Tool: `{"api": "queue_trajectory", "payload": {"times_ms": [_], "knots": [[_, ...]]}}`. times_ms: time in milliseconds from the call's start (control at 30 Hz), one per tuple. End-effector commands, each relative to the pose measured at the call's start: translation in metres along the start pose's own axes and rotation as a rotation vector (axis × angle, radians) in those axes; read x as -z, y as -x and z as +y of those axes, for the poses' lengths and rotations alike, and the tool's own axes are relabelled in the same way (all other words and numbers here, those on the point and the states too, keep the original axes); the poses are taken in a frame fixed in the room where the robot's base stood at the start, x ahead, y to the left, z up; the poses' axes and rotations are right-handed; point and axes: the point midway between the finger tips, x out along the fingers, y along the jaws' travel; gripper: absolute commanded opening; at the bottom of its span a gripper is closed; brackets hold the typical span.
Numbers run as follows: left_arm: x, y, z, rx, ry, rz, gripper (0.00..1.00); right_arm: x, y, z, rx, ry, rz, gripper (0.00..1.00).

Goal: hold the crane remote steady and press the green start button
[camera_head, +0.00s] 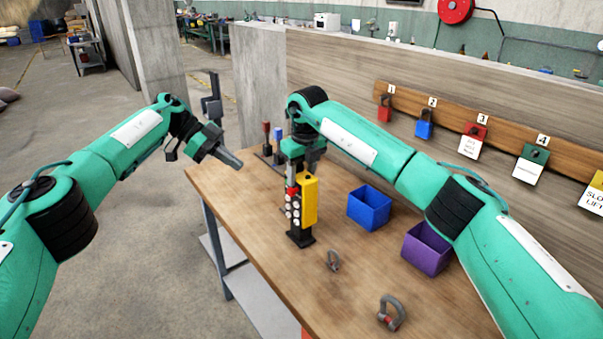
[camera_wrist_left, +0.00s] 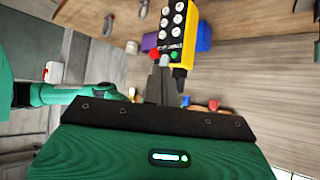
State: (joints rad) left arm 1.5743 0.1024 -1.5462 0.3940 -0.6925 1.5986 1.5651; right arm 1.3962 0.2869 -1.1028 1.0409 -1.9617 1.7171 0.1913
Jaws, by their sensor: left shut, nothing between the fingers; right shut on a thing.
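The crane remote (camera_head: 310,205) is yellow and black, roughly upright above the workbench, with several white buttons on its face. I cannot tell whether its lower end touches the bench. My right gripper (camera_head: 299,172) is shut on its upper end. My left gripper (camera_head: 238,163) is shut and empty, to the left of the remote and apart from it in the head view. In the left wrist view the remote (camera_wrist_left: 178,32) shows a red button (camera_wrist_left: 154,53) and the green start button (camera_wrist_left: 174,56), close to the line of my left fingertips (camera_wrist_left: 164,62).
On the wooden workbench (camera_head: 370,295) are a blue bin (camera_head: 369,208), a purple bin (camera_head: 427,250) and two metal shackles (camera_head: 391,313). A padlock board (camera_head: 500,141) lines the back wall. Space left of the bench is clear.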

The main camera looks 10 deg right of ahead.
Motion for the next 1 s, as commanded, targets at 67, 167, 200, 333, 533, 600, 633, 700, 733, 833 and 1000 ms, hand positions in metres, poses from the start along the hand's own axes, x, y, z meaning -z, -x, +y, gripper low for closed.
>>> {"api": "queue_trajectory", "payload": {"times_ms": [67,167,200,333,533,600,633,700,733,833,1000], "knots": [[0.0,0.0,0.0,0.0,0.0,0.0,0.0,0.0,0.0,0.0,0.0,0.0,-0.001,0.06],[0.0,0.0,0.0,0.0,0.0,0.0,0.0,0.0,0.0,0.0,0.0,0.0,-0.001,0.06],[0.0,0.0,0.0,0.0,0.0,0.0,0.0,0.0,0.0,0.0,0.0,0.0,-0.001,0.06],[0.0,0.0,0.0,0.0,0.0,0.0,0.0,0.0,0.0,0.0,0.0,0.0,-0.001,0.06],[0.0,0.0,0.0,0.0,0.0,0.0,0.0,0.0,0.0,0.0,0.0,0.0,-0.001,0.06],[0.0,0.0,0.0,0.0,0.0,0.0,0.0,0.0,0.0,0.0,0.0,0.0,-0.001,0.06],[0.0,0.0,0.0,0.0,0.0,0.0,0.0,0.0,0.0,0.0,0.0,0.0,-0.001,0.06],[-0.001,-0.001,0.0,0.0,0.0,0.002,0.0,0.0,0.0,0.0,0.0,0.0,-0.001,0.06],[-0.002,-0.003,0.0,0.0,-0.001,0.004,0.0,0.0,0.0,0.0,0.0,0.0,-0.001,0.06],[-0.008,-0.017,-0.001,0.006,-0.006,0.024,0.0,0.0,0.0,0.0,0.0,0.0,-0.001,0.06],[-0.026,-0.068,-0.002,0.044,-0.033,0.105,0.0,0.0,0.0,0.0,0.0,0.0,-0.001,0.06]]}}
